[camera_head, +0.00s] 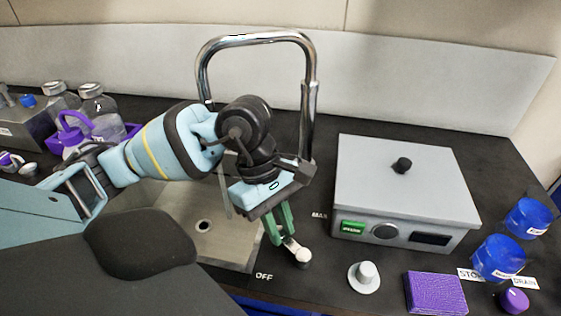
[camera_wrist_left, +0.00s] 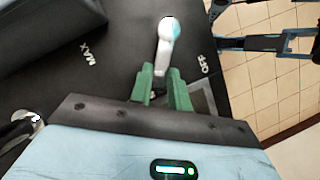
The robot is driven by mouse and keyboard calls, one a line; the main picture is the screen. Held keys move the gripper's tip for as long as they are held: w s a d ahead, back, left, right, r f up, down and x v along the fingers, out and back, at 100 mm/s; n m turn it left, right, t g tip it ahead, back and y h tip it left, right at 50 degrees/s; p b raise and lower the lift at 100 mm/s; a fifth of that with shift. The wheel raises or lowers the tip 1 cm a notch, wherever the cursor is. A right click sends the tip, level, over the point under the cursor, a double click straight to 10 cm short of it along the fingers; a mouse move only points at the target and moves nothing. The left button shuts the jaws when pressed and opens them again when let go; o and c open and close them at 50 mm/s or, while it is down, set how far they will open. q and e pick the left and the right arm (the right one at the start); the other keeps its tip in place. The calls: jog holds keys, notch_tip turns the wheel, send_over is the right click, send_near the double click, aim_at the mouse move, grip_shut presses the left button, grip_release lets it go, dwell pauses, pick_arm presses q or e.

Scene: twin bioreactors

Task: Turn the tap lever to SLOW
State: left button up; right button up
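The tap lever (camera_head: 301,255) is a pale metal lever with a rounded end, on the black counter right of the sink. It also shows in the left wrist view (camera_wrist_left: 166,45). My left gripper (camera_head: 281,228) reaches down over it. Its green fingers (camera_wrist_left: 162,84) stand close on both sides of the lever's bar and appear shut on it. The OFF label (camera_head: 264,276) is left of and in front of the lever; the MAX label (camera_head: 319,215) is behind and to the right. No SLOW label is visible. My right gripper cannot be made out.
The chrome spout (camera_head: 311,100) arches behind my left wrist. The sink (camera_head: 225,248) lies to the left. A grey box (camera_head: 405,185) stands at the right, with a grey knob (camera_head: 365,275), purple block (camera_head: 436,292) and blue containers (camera_head: 498,257) near it. Glassware stands far left.

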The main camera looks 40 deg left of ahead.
pick_arm(q)
jog(key=o, duration=0.5)
jog(key=shift+c, duration=0.2)
jog(key=p+v, duration=0.3)
jog(key=v, duration=0.5)
jog(key=shift+p, duration=0.3)
jog(key=shift+d, duration=0.1)
jog(key=shift+s+f, duration=0.1)
